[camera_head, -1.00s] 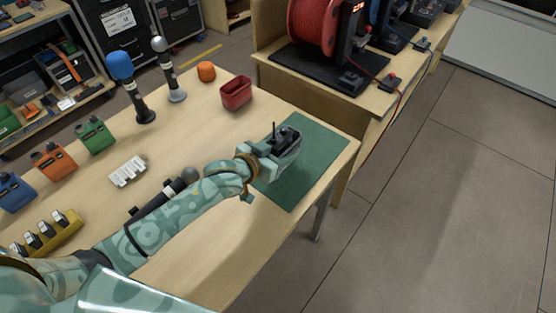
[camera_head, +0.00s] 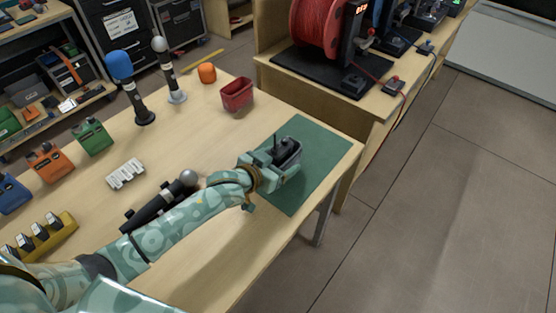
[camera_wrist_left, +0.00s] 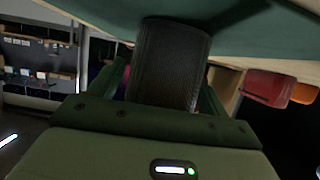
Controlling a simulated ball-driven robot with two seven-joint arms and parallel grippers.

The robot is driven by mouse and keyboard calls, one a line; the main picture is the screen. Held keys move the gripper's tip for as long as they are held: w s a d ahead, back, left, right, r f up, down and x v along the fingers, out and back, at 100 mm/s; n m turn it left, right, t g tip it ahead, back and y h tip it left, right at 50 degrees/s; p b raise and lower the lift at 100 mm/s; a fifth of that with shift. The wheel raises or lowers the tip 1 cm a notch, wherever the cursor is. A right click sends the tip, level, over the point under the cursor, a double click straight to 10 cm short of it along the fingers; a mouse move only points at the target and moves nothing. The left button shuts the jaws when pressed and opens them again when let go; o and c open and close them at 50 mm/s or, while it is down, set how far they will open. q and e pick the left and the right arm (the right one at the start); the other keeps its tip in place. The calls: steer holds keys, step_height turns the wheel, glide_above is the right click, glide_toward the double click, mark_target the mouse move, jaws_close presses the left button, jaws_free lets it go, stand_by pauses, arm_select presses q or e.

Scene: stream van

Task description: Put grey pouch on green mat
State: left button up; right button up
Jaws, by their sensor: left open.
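The grey pouch (camera_head: 294,151) stands over the left part of the green mat (camera_head: 322,146), with a dark pack and a thin upright stub in its top. My left gripper (camera_head: 284,160) is open, with its jaws around the pouch. In the left wrist view the pouch (camera_wrist_left: 168,62) shows as a dark ribbed block between the fingers, and its far end meets the green mat (camera_wrist_left: 90,12), which fills the top. The pouch appears to rest on the mat, though its base is hidden in the head view. My right gripper is not in view.
A red bin (camera_head: 237,93) stands behind the mat. Green (camera_head: 93,137), orange (camera_head: 47,162) and blue (camera_head: 12,193) pouches stand at the left. A black microphone (camera_head: 160,204) lies beside my left arm. The table's edge runs close past the mat's right side.

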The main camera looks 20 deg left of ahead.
arm_select(q)
steer(key=shift+r, duration=0.15)
steer(key=shift+s+a+r, duration=0.15)
steer(key=shift+s+r, duration=0.05)
steer(key=shift+s, duration=0.1)
steer(key=p+v, duration=0.4)
steer(key=v, duration=0.7)
